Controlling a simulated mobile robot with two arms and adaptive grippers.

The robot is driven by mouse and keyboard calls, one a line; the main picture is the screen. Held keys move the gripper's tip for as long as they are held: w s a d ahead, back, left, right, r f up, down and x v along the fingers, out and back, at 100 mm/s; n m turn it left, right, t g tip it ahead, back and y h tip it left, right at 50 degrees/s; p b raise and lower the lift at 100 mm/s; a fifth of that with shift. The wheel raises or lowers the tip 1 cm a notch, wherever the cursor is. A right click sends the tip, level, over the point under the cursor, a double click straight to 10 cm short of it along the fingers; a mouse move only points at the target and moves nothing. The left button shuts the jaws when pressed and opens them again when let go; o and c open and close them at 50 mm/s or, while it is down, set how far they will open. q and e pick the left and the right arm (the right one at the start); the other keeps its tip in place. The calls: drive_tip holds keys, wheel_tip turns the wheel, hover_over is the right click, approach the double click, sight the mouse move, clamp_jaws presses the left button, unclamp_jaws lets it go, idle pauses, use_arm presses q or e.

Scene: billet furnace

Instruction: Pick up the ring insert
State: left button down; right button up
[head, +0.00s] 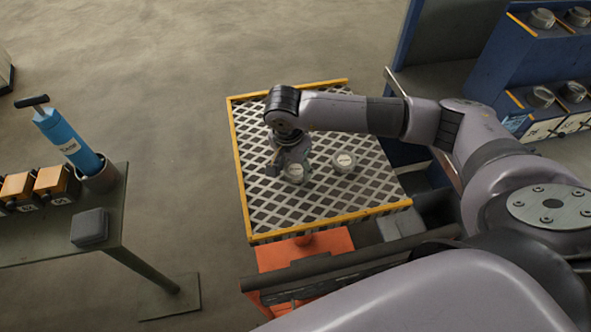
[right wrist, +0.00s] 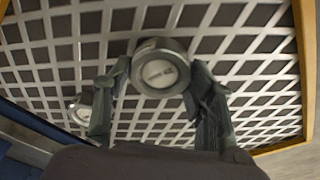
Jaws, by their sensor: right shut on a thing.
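My right gripper (head: 285,168) is over the white lattice grate. It is shut on a round grey metal ring insert (head: 296,173) with a pale label on its top. In the right wrist view the two fingers of my right gripper (right wrist: 160,80) stand on either side of the ring insert (right wrist: 160,70). A second, similar round piece (head: 345,162) rests on the grate to the right, apart from the gripper; it also shows at the left in the right wrist view (right wrist: 80,108). The label text is too small to read. My left gripper is not in view.
The grate has a yellow rim (head: 240,170). A blue shelf rack (head: 500,60) at the right holds several more round pieces (head: 543,18). A table (head: 40,235) at the left carries a blue cylinder tool (head: 68,140), orange boxes (head: 52,180) and a dark block (head: 90,227).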

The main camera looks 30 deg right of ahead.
clamp_jaws()
drive_tip(key=shift+w, duration=0.1)
drive_tip(key=shift+r, duration=0.15)
